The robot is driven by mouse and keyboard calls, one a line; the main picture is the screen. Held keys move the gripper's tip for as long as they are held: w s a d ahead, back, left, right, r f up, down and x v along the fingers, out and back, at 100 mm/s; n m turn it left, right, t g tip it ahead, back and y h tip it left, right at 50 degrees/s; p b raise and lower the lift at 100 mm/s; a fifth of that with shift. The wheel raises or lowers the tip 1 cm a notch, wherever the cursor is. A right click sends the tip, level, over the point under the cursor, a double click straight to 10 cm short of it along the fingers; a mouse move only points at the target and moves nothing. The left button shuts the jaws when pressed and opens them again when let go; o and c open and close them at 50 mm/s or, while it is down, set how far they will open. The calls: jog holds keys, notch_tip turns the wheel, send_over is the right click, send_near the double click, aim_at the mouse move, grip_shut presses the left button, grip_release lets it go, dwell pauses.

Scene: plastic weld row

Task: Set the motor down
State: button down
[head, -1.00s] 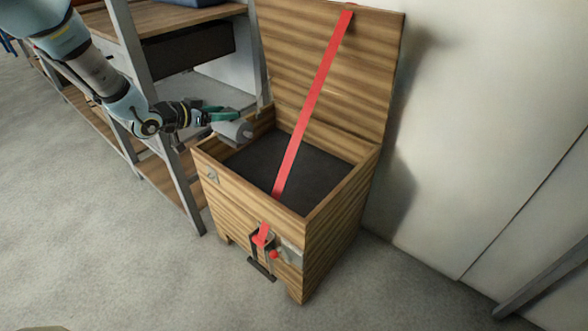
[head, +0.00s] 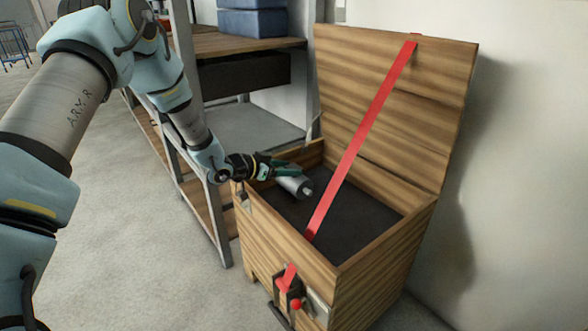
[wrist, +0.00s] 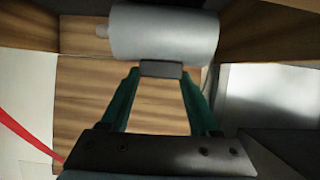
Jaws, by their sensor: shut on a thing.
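The motor is a grey cylinder (head: 296,187) with a small shaft at its end. It also shows in the wrist view (wrist: 165,35), across the fingertips. My gripper (head: 284,172), with green fingers, is shut on the motor and holds it inside the open wooden crate (head: 385,245), near its left back corner. The crate's dark floor (head: 340,222) lies below. I cannot tell whether the motor touches the floor or hangs above it.
The crate's lid (head: 390,110) stands open at the back. A red strap (head: 362,140) runs taut from the lid's top down across the opening to the front latch (head: 290,292). A metal-framed shelf (head: 195,130) stands close on the left. The crate's right part is clear.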

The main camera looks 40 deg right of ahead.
aim_at(286, 182)
jog(key=shift+d+f+b, duration=0.1)
jog(key=shift+f+b, duration=0.3)
jog(key=shift+f, duration=1.95)
jog(key=shift+f, duration=0.1)
jog(key=shift+c, duration=0.6)
grip_release()
jog(key=shift+f, duration=0.2)
jog(key=shift+r, duration=0.1)
